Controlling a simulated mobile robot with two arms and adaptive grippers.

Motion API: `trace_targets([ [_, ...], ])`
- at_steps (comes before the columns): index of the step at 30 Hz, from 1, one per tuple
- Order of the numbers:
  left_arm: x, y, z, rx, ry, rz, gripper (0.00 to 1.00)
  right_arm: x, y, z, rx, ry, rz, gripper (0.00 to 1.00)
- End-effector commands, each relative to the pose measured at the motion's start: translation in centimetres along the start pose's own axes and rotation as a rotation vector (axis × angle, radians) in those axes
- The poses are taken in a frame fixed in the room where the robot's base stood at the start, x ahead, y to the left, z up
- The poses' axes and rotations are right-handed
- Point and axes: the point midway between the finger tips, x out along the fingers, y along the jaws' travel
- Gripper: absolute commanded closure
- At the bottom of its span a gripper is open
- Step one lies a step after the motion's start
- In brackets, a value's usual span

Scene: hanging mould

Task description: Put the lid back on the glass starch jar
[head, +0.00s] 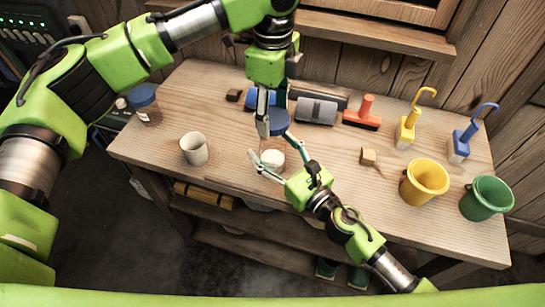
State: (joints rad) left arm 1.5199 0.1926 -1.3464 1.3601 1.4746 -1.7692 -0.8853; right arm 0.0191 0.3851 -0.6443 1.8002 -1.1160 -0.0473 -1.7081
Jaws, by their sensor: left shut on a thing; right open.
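The starch jar (272,160), small with white contents, stands near the front middle of the wooden table. My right gripper (268,145) reaches in from the lower right. It is open, with one finger on each side of the jar. Whether its fingers touch the glass cannot be told. Its fingers partly hide the jar.
A blue-lidded brown jar (146,108) and a pale cup (194,149) stand left. A grey roller (316,109), red tool (364,112), yellow brush (408,128) and blue brush (463,142) are behind. A wooden cube (368,156), yellow bucket (425,180) and green bucket (487,198) stand right.

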Motion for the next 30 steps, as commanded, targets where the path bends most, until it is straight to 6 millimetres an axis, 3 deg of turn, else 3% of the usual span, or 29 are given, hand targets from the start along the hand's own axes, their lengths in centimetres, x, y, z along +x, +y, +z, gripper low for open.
trace_targets([
  [8, 0.0, 0.0, 0.0, 0.0, 0.0, 0.0, 0.56, 0.1, 0.0, 0.0, 0.0, 0.0, 0.0, 0.37],
  [12, 0.0, 0.0, 0.0, 0.0, 0.0, 0.0, 0.56, 0.0, 0.0, 0.0, 0.0, -0.001, 0.0, 0.73],
  [15, 0.0, 0.0, 0.0, 0.0, 0.0, 0.0, 0.56, 0.0, 0.0, 0.0, 0.0, -0.001, 0.0, 0.94],
  [18, 0.4, 0.0, 0.0, 0.0, 0.001, 0.002, 0.56, 0.0, 0.0, 0.0, 0.0, -0.001, 0.0, 0.94],
  [27, 4.5, 0.1, 0.0, 0.0, 0.002, 0.004, 0.56, 0.0, 0.0, 0.1, 0.0, -0.001, 0.0, 0.94],
  [30, 5.0, 0.0, 0.0, 0.0, 0.001, 0.001, 0.56, 0.0, 0.0, 0.1, 0.0, -0.001, 0.0, 0.94],
])
